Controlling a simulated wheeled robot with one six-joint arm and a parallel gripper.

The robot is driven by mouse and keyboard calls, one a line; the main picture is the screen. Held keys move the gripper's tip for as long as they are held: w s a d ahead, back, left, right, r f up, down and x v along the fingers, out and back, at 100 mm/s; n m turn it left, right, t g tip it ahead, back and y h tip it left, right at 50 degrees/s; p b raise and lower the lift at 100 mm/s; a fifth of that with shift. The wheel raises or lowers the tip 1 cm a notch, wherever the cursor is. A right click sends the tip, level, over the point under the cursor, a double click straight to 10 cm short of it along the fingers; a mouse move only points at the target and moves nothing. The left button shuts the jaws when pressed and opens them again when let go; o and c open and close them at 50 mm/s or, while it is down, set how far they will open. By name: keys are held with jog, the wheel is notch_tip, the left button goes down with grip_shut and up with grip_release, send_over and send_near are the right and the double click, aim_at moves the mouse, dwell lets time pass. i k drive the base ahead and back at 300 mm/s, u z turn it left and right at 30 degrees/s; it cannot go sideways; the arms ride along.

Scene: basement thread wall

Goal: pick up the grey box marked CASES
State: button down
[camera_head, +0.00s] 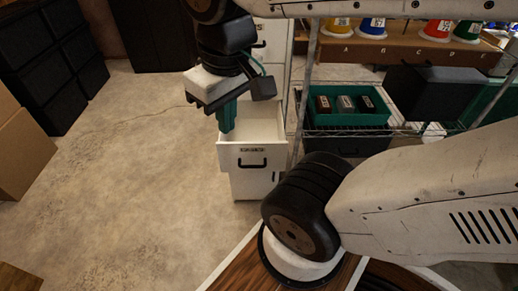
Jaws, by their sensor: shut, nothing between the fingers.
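My gripper (226,129) hangs over the pulled-out drawer (240,157) of a white cabinet, its green fingers pointing down and shut with nothing between them. The fingertips are near the drawer's left side; whether they touch it I cannot tell. The visible part of the drawer's inside looks bare. A green tray (347,120) on the wire rack to the right holds a dark box (323,104), a greyer box (345,104) in the middle and another dark box (367,104). Their labels are too small to read, so I cannot tell which is marked CASES.
A rack post (303,95) stands between the drawer and the tray. Colored spools (372,27) sit on the shelf above. A black case (436,95) is right of the tray. Dark stacked bins (60,70) and cardboard boxes (28,155) stand left. The floor (130,170) between is clear.

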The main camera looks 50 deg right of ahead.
aim_at(345, 105)
jog(key=z, duration=2.1)
